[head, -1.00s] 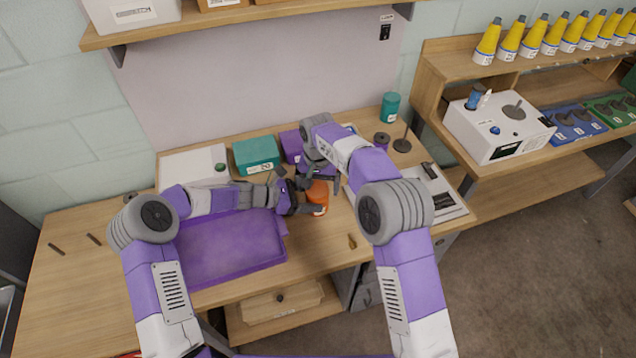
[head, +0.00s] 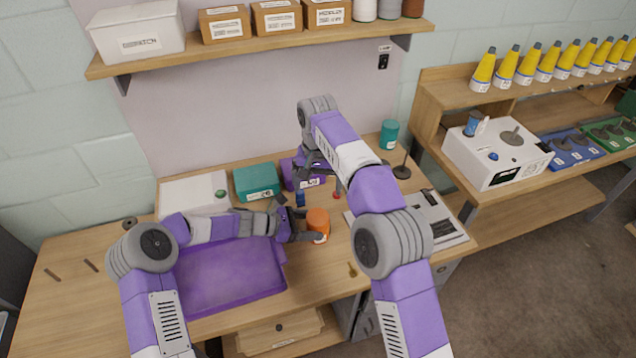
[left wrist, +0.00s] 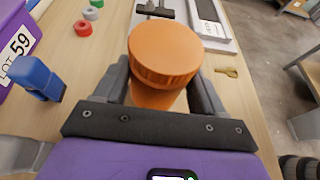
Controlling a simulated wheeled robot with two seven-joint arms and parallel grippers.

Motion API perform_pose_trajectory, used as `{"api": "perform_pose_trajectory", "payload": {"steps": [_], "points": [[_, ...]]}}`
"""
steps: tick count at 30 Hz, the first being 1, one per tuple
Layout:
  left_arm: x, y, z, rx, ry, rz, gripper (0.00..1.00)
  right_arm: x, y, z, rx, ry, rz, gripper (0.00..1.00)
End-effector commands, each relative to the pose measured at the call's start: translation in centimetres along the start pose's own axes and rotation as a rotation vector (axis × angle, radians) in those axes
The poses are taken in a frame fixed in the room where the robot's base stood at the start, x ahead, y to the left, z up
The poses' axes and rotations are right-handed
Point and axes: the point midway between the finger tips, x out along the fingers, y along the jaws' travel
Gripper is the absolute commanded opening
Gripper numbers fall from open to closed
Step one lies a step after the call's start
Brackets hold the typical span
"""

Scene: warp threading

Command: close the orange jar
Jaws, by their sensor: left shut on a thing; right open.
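The orange jar (head: 317,228) stands on the wooden bench, to the right of the purple tray. Its ribbed orange lid (left wrist: 166,52) sits on top of the jar body (left wrist: 158,97) in the left wrist view. I cannot tell how tightly the lid is seated. My left gripper (head: 312,238) is shut on the jar, with a finger on each side of the body below the lid (left wrist: 163,92). My right gripper (head: 322,172) is open, behind and above the jar, clear of the lid.
The purple tray (head: 225,285) lies left of the jar. A teal box (head: 257,181), purple box (head: 290,175) and small blue item (head: 300,199) stand behind. A grey device (head: 440,225) lies right. A brass key-like piece (head: 352,270) lies in front.

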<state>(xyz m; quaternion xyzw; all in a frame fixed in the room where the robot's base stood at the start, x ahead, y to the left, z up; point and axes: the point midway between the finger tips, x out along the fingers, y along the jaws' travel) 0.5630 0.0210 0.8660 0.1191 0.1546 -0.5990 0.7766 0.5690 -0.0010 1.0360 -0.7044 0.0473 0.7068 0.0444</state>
Motion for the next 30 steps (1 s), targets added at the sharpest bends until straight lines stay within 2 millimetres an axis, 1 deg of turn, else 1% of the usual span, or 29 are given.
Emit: {"api": "perform_pose_trajectory", "payload": {"steps": [4, 5, 10, 17, 20, 30], "points": [[0.0, 0.0, 0.1, 0.001, -0.001, 0.0, 0.0, 0.0, 0.0, 0.0, 0.0, 0.0, 0.0, 1.0], [0.0, 0.0, 0.1, 0.001, -0.001, 0.0, 0.73, 0.0, 0.0, 0.0, 0.0, 0.0, 0.0, 1.0], [0.0, 0.0, 0.1, 0.001, -0.001, 0.0, 0.99, 0.0, 0.0, 0.0, 0.0, 0.0, 0.0, 1.0], [-0.1, 0.0, 0.0, 0.0, 0.0, 0.001, 1.0, 0.0, 0.0, 0.0, 0.0, 0.0, 0.0, 1.0], [-0.8, 0.1, 0.1, 0.001, 0.0, 0.002, 1.0, 0.0, 0.0, 0.0, 0.0, 0.0, 0.0, 1.0], [-6.2, 0.1, 0.1, 0.001, 0.001, 0.003, 1.0, -0.4, 0.0, 0.0, 0.0, 0.001, 0.0, 1.0]]}}
